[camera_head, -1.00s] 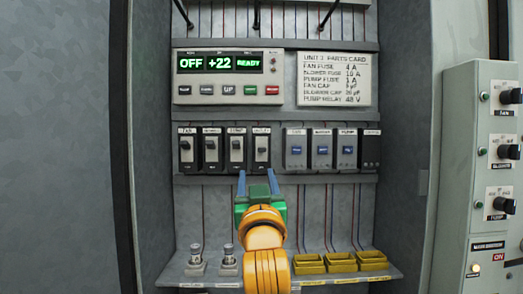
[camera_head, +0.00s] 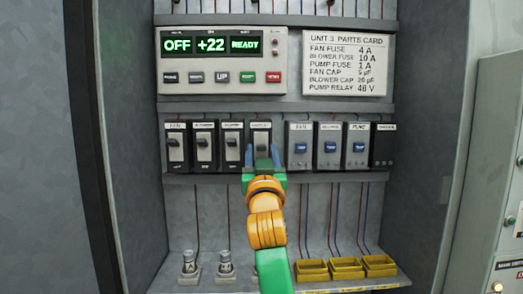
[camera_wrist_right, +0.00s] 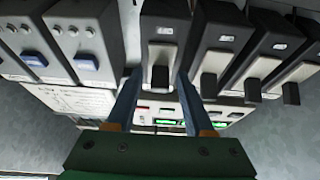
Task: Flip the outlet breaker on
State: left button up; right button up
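A row of dark breakers with pale switch plates and black toggles runs across the cabinet. The fourth from the left, with a small label that seems to read outlet, is the outlet breaker (camera_head: 261,132); in the wrist view it is the middle breaker (camera_wrist_right: 164,50). My right gripper (camera_head: 262,156) is in front of its lower part. In the wrist view my right gripper (camera_wrist_right: 158,82) is open, one blue finger on each side of the toggle, with nothing held between them. I cannot tell whether a finger touches it. My left gripper is not in view.
Three neighbouring breakers (camera_head: 204,148) stand close on the left, and modules with blue buttons (camera_head: 328,147) on the right. A display panel (camera_head: 222,62) reading OFF, +22, READY and a parts card (camera_head: 348,63) are above. Yellow trays (camera_head: 346,268) sit on the lower shelf.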

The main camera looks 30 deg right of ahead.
jog(key=shift+s+a+r, duration=0.1)
jog(key=shift+s+a, duration=0.05)
grip_shut()
jog(key=shift+s+r+g+y, duration=0.1)
jog(key=shift+r+g+y, duration=0.2)
jog(key=shift+r+g, duration=0.35)
jog(key=r+g+y, duration=0.1)
jog(key=g, duration=0.1)
jog(key=shift+r+g+y, duration=0.15)
jog(key=shift+g+y, duration=0.2)
jog(key=shift+y, duration=0.05)
jog(key=shift+o, duration=1.1)
grip_release()
